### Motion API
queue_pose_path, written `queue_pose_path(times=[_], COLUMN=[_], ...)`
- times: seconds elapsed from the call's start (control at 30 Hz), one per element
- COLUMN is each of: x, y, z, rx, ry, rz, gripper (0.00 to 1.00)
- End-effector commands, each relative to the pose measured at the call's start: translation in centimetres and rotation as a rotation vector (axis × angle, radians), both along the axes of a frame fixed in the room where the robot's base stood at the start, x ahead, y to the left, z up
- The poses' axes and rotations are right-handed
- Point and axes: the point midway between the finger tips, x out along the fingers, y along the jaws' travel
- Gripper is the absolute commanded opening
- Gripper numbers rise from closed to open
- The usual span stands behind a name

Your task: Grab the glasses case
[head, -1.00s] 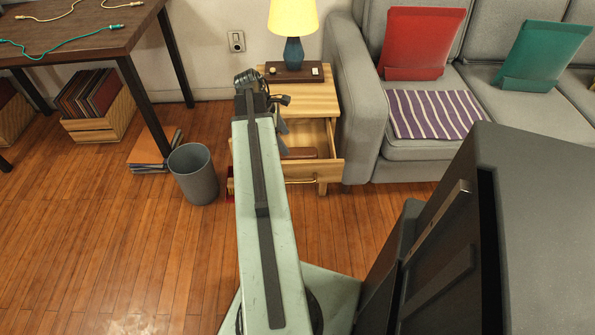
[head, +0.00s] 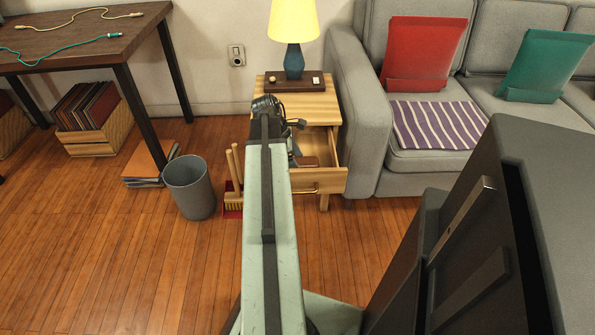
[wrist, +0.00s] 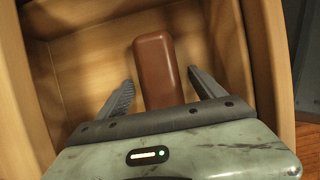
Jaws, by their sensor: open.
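The glasses case is a brown, rounded oblong (wrist: 158,66) lying in the open wooden drawer in the wrist view. My gripper (wrist: 160,82) is open, with one dark finger on each side of the case and gaps on both sides. I cannot tell how far down the fingers reach beside it. The near end of the case is hidden behind the gripper body. In the head view a small part of the case (head: 307,161) shows in the drawer, right of my arm, which hides most of the gripper.
The drawer (wrist: 85,65) has wooden walls close around my gripper. The nightstand (head: 322,110) carries a lamp (head: 293,30) on a dark tray. A sofa (head: 350,100) stands close on the right. A grey bin (head: 190,188) and a small broom (head: 234,185) stand on the left.

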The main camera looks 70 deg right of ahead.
Motion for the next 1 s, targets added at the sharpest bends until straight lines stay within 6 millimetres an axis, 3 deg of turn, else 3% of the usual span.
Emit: queue_pose_path(times=[0.13, 0.3, 0.37, 0.4, 0.73, 1.0], x=[0.0, 0.0, 0.0, 0.0, 0.0, 0.0], y=[-0.1, 0.0, 0.0, 0.0, 0.0, 0.0], z=[0.2, 0.2, 0.2, 0.2, 1.2, 6.2], rx=[0.000, 0.001, 0.001, 0.001, 0.001, 0.001], ry=[0.000, 0.000, 0.000, 0.000, 0.000, 0.000], rz=[-0.001, -0.001, -0.001, -0.001, -0.001, -0.001], gripper=[0.78, 0.31, 0.14, 0.11, 0.11, 0.11])
